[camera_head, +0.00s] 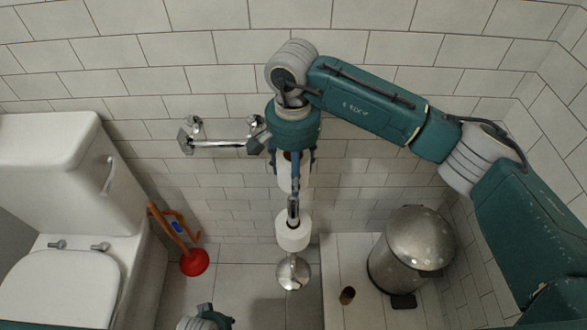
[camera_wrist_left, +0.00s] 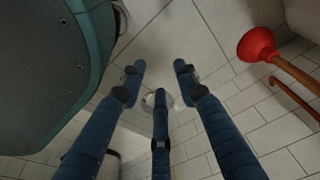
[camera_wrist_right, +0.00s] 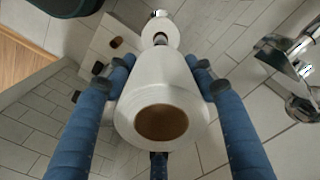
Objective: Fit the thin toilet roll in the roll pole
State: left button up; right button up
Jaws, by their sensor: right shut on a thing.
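My right gripper (camera_head: 293,175) is shut on a white toilet roll (camera_wrist_right: 160,100) with a brown core, upright between its fingers. The held roll also shows in the head view (camera_head: 286,176), partly hidden by the fingers. Beyond it stands the chrome roll pole (camera_head: 293,212) on a round base (camera_head: 293,273), with another white roll (camera_head: 293,235) around it. In the right wrist view, that second roll (camera_wrist_right: 160,27) and the pole (camera_wrist_right: 160,40) line up behind the held roll. I cannot tell whether the pole enters its core. My left gripper (camera_wrist_left: 160,78) is open and empty, low at the front.
A chrome wall holder (camera_head: 218,145) is left of the right gripper. A toilet (camera_head: 70,200) and red plunger (camera_head: 194,262) stand left. A metal bin (camera_head: 412,248) stands right, and a brown tube (camera_head: 347,295) is on the ledge right of the pole.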

pick_arm(q)
jog(key=shift+w+r, duration=0.1)
